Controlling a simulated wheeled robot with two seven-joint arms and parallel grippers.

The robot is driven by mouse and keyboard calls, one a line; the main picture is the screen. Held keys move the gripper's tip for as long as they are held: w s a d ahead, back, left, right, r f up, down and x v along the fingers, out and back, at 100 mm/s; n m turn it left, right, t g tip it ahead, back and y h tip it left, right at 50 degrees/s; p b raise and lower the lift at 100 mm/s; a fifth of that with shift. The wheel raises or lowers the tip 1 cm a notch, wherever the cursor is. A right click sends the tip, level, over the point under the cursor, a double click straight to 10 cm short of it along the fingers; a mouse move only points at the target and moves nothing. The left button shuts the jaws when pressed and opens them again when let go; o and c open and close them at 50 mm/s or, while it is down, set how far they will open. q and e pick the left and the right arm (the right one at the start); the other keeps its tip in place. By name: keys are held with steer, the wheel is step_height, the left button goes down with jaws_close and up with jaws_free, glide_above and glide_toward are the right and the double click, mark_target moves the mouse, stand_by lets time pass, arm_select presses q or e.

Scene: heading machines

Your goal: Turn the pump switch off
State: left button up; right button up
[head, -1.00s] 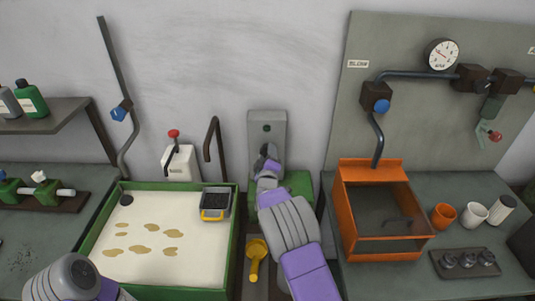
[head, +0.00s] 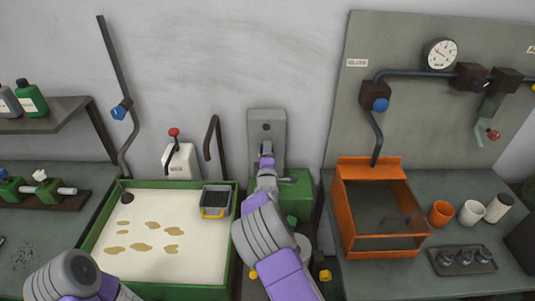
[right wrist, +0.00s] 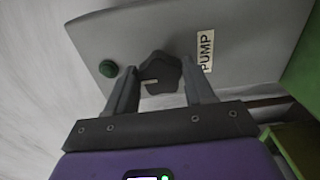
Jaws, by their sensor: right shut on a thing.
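The pump switch is a dark knob (right wrist: 161,70) on a grey wall box (head: 267,116). The label PUMP (right wrist: 205,50) is beside it in the right wrist view. A small pale mark shows on the knob near its lower edge there. A round green lamp (right wrist: 108,68) on the same box looks dark. My right gripper (right wrist: 163,88) has its two fingers on either side of the knob and is shut on it. In the head view the right gripper (head: 266,152) is at the box and hides the knob. My left gripper is out of view.
A green-rimmed tray (head: 232,240) of pale material stands left of the right arm. An orange bin (head: 385,250) stands to the right.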

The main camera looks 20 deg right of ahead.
stand_by(0.3)
steer(key=o, duration=1)
steer(key=shift+o, duration=0.2)
steer(key=shift+s, duration=0.1)
steer(key=v, duration=0.7)
steer(key=shift+s, duration=0.2)
steer(key=shift+a, duration=0.1)
